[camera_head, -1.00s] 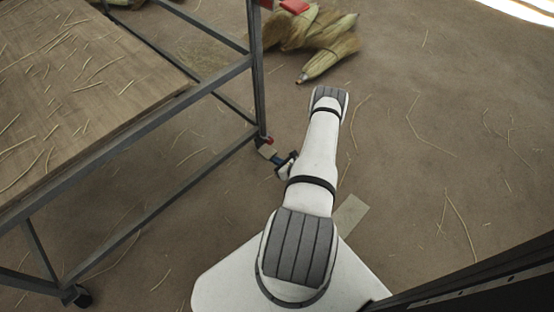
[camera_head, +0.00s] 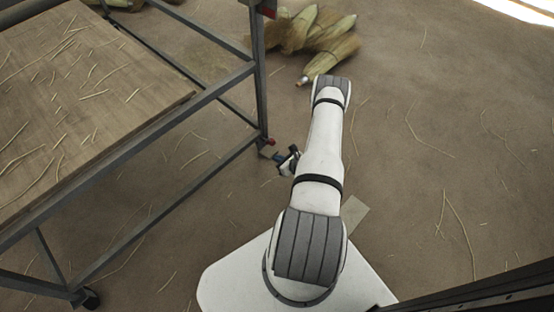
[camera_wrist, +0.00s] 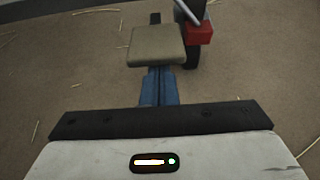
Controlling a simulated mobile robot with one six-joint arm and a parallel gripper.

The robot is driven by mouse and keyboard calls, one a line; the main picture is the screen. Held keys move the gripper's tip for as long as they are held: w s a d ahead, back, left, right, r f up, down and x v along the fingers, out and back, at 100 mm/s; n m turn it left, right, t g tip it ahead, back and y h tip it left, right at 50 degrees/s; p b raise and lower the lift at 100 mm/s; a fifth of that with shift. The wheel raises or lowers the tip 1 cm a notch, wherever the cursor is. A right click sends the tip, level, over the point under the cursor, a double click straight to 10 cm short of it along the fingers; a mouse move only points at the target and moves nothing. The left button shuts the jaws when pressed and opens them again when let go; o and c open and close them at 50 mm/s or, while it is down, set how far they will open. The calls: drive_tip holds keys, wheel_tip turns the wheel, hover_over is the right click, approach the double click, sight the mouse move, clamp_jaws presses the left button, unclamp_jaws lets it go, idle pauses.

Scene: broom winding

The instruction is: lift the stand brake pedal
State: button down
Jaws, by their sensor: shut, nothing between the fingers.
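The stand (camera_head: 258,90) is a dark metal frame with a wooden top at the left of the head view. The brake pedal, a flat tan plate (camera_wrist: 156,46), shows in the wrist view beside a red block (camera_wrist: 200,33) at the foot of a leg.
A black caster (camera_head: 88,297) is under the stand's lower left corner. Broom bundles (camera_head: 315,38) lie on the floor behind the leg. Straw is scattered over the floor and the wooden top (camera_head: 80,85). The floor to the right is mostly clear.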

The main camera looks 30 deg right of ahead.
drive_tip(key=shift+w+a+r, duration=0.1)
drive_tip(key=shift+w+r, duration=0.05)
drive_tip(key=shift+r, duration=0.1)
wheel_tip(320, 180, down, 5)
drive_tip(key=s+b, duration=0.1)
drive_tip(key=b, duration=0.3)
drive_tip(key=r+p+v, duration=0.1)
drive_tip(key=p+v, duration=0.3)
drive_tip(key=v, duration=0.6)
drive_tip(key=shift+w+r, duration=0.1)
drive_tip(key=shift+r, duration=0.1)
